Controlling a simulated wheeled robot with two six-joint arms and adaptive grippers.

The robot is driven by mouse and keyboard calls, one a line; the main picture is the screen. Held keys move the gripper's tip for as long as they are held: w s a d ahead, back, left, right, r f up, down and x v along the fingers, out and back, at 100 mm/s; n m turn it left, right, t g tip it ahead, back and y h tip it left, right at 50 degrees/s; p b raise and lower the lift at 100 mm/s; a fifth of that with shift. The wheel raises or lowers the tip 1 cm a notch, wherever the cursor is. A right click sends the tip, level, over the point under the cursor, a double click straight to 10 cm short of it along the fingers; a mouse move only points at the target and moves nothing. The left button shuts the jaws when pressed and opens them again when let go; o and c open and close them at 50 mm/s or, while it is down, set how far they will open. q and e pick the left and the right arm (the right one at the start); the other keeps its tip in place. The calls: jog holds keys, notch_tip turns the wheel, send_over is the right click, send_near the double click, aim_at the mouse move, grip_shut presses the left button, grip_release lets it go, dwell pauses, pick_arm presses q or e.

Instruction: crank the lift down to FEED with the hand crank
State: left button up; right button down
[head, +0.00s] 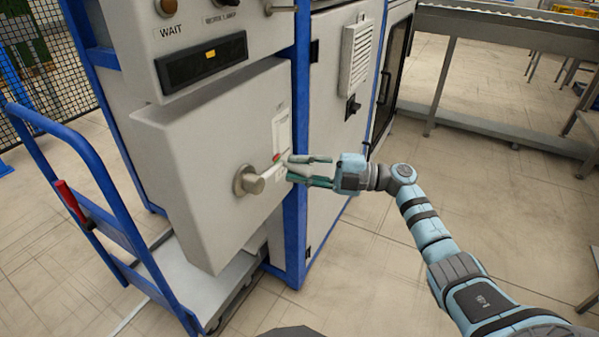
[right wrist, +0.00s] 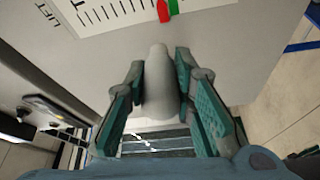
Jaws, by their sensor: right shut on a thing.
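The hand crank (head: 248,181) sticks out from the front of a grey cabinet, with a round metal hub and an arm reaching right. My right gripper (head: 308,171) is at the end of that arm. In the right wrist view, the gripper (right wrist: 158,95) is shut on the crank's pale grey handle (right wrist: 160,88), with a finger on each side. The lift scale (head: 281,133) is a white strip above the crank. My left gripper is not in view.
A blue-framed cart (head: 75,190) with a red grip stands at the left. A small dark display (head: 203,63) and a WAIT lamp (head: 167,7) are above the crank. A conveyor (head: 505,25) runs at the back right.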

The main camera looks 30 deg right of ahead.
jog(key=shift+r+n, duration=0.4)
jog(key=shift+r, duration=0.1)
jog(key=c, duration=1.3)
grip_release()
jog(key=shift+c, duration=0.2)
jog(key=v, duration=1.2)
jog(key=shift+r, duration=0.1)
